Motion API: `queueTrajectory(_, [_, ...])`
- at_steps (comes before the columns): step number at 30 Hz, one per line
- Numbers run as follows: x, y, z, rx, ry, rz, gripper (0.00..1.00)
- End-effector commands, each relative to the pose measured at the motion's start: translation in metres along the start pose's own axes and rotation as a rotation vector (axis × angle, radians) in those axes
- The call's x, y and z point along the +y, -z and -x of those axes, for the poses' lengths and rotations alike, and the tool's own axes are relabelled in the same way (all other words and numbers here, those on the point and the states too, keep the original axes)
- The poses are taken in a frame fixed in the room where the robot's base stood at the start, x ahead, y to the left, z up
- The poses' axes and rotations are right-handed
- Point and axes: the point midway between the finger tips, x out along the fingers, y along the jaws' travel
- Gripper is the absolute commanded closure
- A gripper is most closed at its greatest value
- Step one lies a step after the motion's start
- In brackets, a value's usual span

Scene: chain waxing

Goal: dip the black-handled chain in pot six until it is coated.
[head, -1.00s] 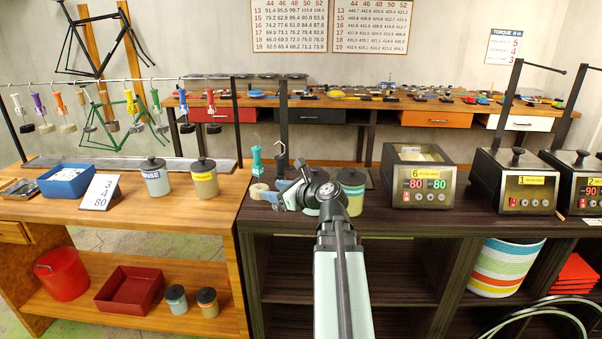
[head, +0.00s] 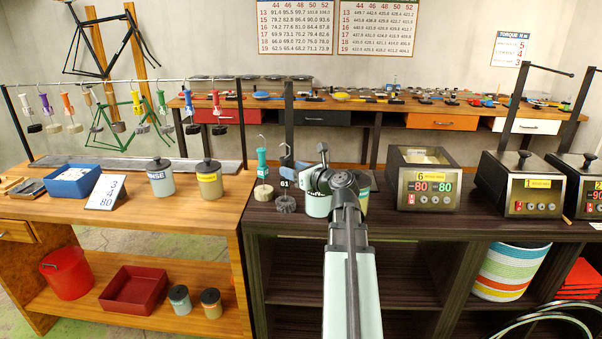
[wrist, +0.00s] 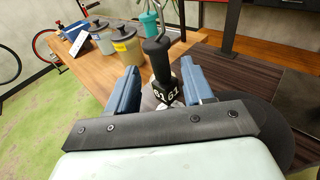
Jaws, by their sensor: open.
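The black-handled chain shows in the wrist view as a black handle (wrist: 157,58) above a black tag marked 61. In the wrist view my gripper (wrist: 161,68) is open, with one blue finger on each side of the handle and tag. Gaps show between the fingers and the handle. Pot six (head: 423,202) stands to the right with its top open, pale contents inside, and its display reading 80 and 80.
A teal-handled chain (head: 262,168) stands close left of the black-handled one. Lidded containers (head: 208,182) stand on the wooden bench at left. A lidded pot one (head: 520,183) stands right of pot six.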

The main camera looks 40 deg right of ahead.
Motion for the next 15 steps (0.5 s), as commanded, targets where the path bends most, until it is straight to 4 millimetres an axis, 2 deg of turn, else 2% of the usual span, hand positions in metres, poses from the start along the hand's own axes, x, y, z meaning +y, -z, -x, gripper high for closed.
queueTrajectory(6, [-0.001, 0.0, -0.026, 0.001, -0.001, 0.0, 0.49])
queueTrajectory(15, [0.0, 0.0, -0.045, 0.001, -0.001, 0.001, 0.49])
